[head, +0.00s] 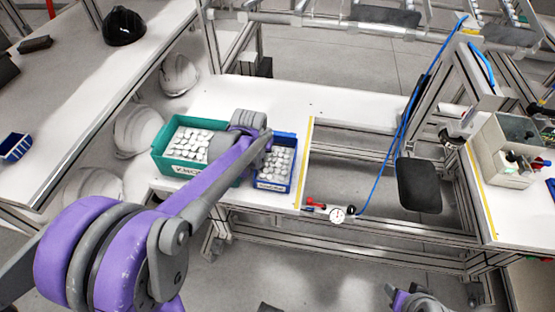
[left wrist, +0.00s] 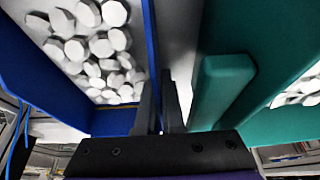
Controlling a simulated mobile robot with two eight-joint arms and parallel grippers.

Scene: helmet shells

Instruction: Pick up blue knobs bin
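The blue bin (head: 286,181), full of white knobs (head: 277,163), stands upright on the white worktop, right of the green bin. In the left wrist view the blue bin (left wrist: 45,85) fills the left side, with its knobs (left wrist: 95,50) inside. My left gripper (left wrist: 160,100) points down at the blue bin's side wall facing the green bin. Its dark fingers are on either side of that wall, with a narrow gap showing between them. In the head view my arm hides the fingertips. Part of my right arm shows at the bottom right; its gripper cannot be seen.
The green bin (head: 207,180) of white parts stands close left of the blue bin; its wall (left wrist: 265,90) is near my right-hand finger. White helmets (head: 138,130) lie further left. A gauge (head: 337,214) and a black pad (head: 419,186) are to the right.

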